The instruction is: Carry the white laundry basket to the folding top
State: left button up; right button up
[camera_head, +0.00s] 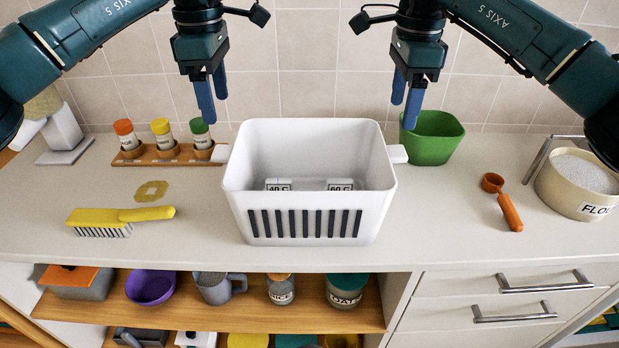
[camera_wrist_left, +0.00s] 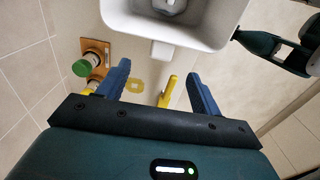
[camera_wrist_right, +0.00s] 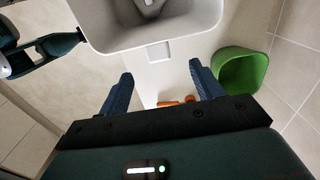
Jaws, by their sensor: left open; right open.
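The white laundry basket (camera_head: 310,185) stands upright on the counter in the middle of the head view. It has dark slots in its front and a small white handle on each side: the left handle (camera_head: 221,153) and the right handle (camera_head: 397,154). Two labelled items, one reading 60 C, show inside it. My left gripper (camera_head: 212,102) is open and empty, above and just left of the left handle, which also shows in the left wrist view (camera_wrist_left: 162,50). My right gripper (camera_head: 406,108) is open and empty above the right handle, also seen in the right wrist view (camera_wrist_right: 158,52). No folding top is identifiable.
A spice rack (camera_head: 168,156) stands left of the basket, with a yellow brush (camera_head: 120,220) in front. An orange scoop (camera_head: 503,203) and flour tub (camera_head: 580,183) are at right. Tiled wall (camera_head: 305,60) rises behind.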

aim_at(225, 150)
jog(key=shift+s+f, duration=0.3)
jog(key=shift+f, duration=0.05)
pick_arm(q)
jog(key=f, duration=1.3)
jog(key=shift+s, duration=0.3)
pick_arm(e)
notch_tip(225, 150, down, 12)
jog(key=shift+f, duration=0.2)
pick_arm(q)
jog(key=c, duration=1.3)
pick_arm(e)
jog(key=c, duration=1.3)
pick_arm(q)
jog(key=shift+o, duration=0.2)
jog(key=shift+r, duration=0.1)
pick_arm(e)
jog(key=shift+o, duration=0.2)
jog(key=shift+r, duration=0.1)
